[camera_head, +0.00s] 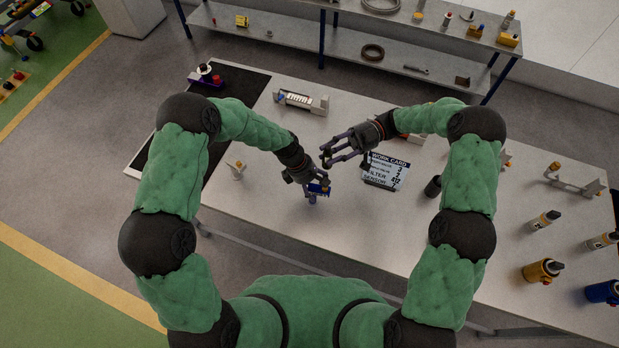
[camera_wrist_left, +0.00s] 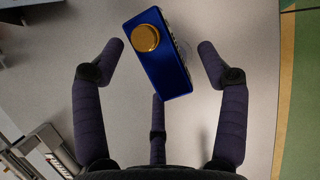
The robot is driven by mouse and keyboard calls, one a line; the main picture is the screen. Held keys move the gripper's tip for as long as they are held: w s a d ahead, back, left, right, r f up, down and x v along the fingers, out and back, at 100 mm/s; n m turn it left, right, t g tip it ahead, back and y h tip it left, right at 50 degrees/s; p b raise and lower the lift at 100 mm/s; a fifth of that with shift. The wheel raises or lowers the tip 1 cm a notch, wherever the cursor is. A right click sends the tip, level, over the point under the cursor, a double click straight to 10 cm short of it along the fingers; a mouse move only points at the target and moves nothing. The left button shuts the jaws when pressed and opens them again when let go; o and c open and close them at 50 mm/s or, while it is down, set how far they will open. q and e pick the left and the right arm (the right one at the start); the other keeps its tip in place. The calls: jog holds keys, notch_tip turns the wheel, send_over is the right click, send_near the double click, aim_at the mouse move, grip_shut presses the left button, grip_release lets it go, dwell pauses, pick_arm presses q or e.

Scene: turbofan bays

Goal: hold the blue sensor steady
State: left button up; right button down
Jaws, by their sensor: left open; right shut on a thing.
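The blue sensor (camera_head: 318,188) is a small blue box at the left gripper in the head view. In the left wrist view the blue sensor (camera_wrist_left: 165,75) shows a round gold cap and lies tilted between and beyond the spread fingers. My left gripper (camera_head: 316,190) is open around it; the left wrist view (camera_wrist_left: 160,75) shows gaps beside the box.
A work card (camera_head: 385,170) stands right of the grippers on the pale bench (camera_head: 270,200). A grey holder (camera_head: 301,102) lies behind them. Several bottles and canisters, one yellow (camera_head: 541,270), stand at the right. A small fitting (camera_head: 237,170) stands on the left.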

pick_arm(q)
jog(key=shift+x, duration=0.85)
jog(key=c, duration=1.4)
jog(key=o, duration=1.4)
jog(key=shift+c, duration=0.2)
